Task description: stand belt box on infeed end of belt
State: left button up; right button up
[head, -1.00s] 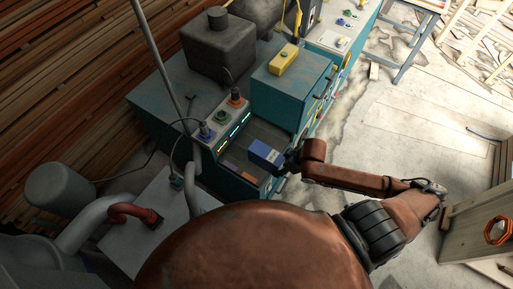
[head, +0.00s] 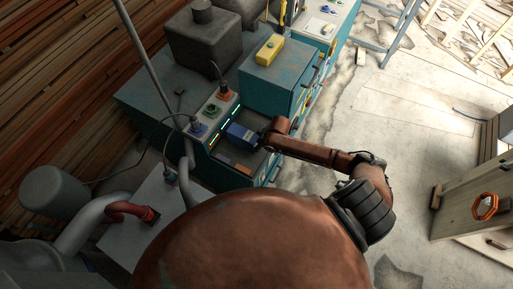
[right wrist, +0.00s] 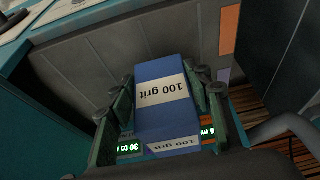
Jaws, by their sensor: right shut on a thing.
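The belt box (head: 240,133) is a blue carton with a white band reading "100 grit". In the head view it is over the dark infeed bed of the teal machine, close to the lit control panel. My right gripper (head: 259,138) is shut on it from the right side. In the right wrist view the box (right wrist: 162,98) sits between the two fingers of the gripper (right wrist: 165,90), its lettering upside down. The grey belt surface (right wrist: 85,65) shows behind it. Whether the box touches the belt I cannot tell. My left gripper is not in view.
An orange-brown patch (head: 224,160) and a purple patch (head: 243,168) lie on the bed near the box. The control panel (head: 211,114) with knobs borders the bed on the left. A teal housing (head: 278,75) with a yellow box (head: 269,47) rises behind.

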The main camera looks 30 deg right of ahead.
jog(key=shift+w+f, duration=0.2)
jog(key=shift+f, duration=1.5)
jog(key=shift+f, duration=0.15)
jog(key=o, duration=1.5)
jog(key=shift+c, duration=0.2)
jog(key=v, duration=1.2)
